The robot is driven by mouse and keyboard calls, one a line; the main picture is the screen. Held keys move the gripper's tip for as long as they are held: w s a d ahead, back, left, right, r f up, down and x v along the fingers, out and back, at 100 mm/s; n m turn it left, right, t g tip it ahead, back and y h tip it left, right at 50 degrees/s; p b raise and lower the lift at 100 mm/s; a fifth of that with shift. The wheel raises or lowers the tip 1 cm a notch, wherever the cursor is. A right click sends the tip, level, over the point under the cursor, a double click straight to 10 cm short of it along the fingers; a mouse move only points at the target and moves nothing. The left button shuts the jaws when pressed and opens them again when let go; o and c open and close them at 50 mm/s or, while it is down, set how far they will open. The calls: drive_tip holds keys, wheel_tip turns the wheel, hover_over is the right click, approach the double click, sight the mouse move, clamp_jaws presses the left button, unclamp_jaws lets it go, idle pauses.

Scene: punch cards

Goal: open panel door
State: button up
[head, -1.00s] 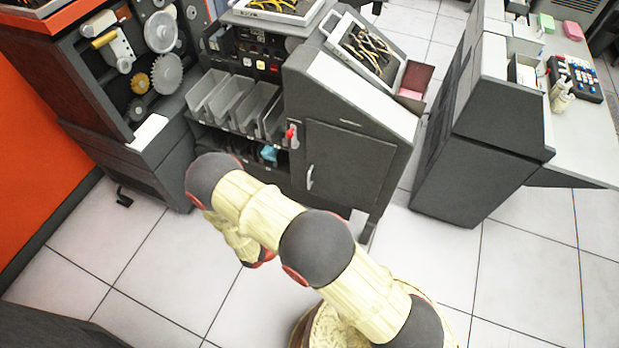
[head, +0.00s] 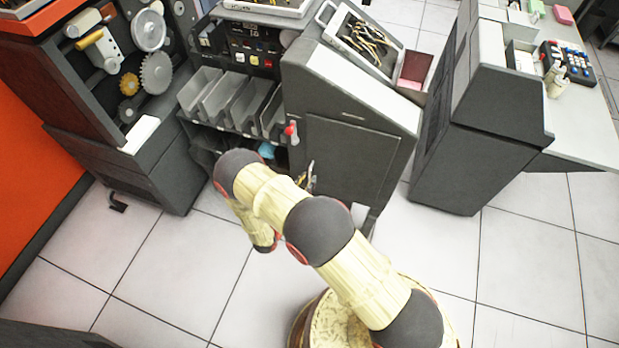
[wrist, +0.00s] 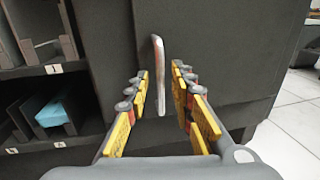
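The panel door (head: 360,165) is a dark grey, flat door on the front of the sorting machine, and it looks shut. Its upright, pale handle (wrist: 158,72) stands out from the door's left side in the wrist view. The door surface also fills much of the wrist view (wrist: 230,50). My gripper (wrist: 160,73) is open, with its yellow and grey fingers on either side of the handle and visible gaps between. In the head view, my gripper (head: 309,180) is at the door's left edge, mostly hidden behind my arm.
Grey card bins (head: 235,103) and open shelves lie left of the door. A red knob (head: 290,130) sits at its upper left. Another dark cabinet (head: 480,130) stands to the right. The tiled floor (head: 520,240) in front is clear.

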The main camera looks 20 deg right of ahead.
drive_tip(key=shift+x, duration=1.25)
drive_tip(key=shift+c, duration=1.1)
drive_tip(key=c, duration=0.4)
clamp_jaws()
